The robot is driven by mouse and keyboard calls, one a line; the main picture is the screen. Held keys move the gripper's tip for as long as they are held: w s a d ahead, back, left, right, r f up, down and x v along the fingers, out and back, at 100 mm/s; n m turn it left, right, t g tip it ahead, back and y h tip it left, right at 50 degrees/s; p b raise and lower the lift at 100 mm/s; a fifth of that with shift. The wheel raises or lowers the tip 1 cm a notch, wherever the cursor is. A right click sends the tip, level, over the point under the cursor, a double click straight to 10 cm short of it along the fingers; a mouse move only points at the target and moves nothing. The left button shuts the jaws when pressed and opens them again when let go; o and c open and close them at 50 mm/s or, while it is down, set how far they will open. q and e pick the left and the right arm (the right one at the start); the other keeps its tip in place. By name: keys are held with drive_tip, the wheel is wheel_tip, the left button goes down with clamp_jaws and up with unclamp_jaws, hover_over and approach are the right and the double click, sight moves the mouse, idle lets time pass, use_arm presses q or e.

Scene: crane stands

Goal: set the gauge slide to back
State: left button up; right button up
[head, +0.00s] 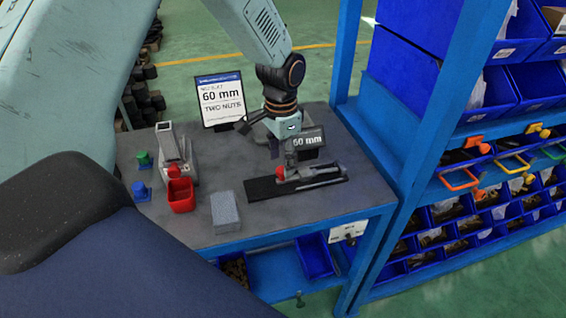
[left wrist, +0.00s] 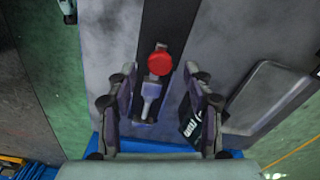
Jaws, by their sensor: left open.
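The gauge has a long black base (head: 262,190) lying on the grey bench, with a metal slide bar (head: 318,175) along it. Its red knob (head: 281,173) is near the left end of the bar; the knob also shows in the left wrist view (left wrist: 159,62). My left gripper (head: 286,158) points down just above the gauge. In the left wrist view my left gripper (left wrist: 160,75) is open, and the knob appears between its fingertips. I cannot tell whether either finger touches it. A dark "60 mm" display (head: 308,139) stands behind the gauge. My right gripper is not in view.
A "60 mm, two nuts" card (head: 221,97) stands at the bench's back. To the left are a red bin (head: 181,195), a grey block (head: 225,212), a metal fixture (head: 176,155), and green (head: 144,160) and blue (head: 140,190) parts. A blue rack (head: 421,125) rises at the right.

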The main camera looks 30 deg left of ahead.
use_arm(q)
drive_tip(key=shift+d+f, duration=0.15)
drive_tip(key=shift+f, duration=0.95)
drive_tip(key=c, duration=0.4)
clamp_jaws()
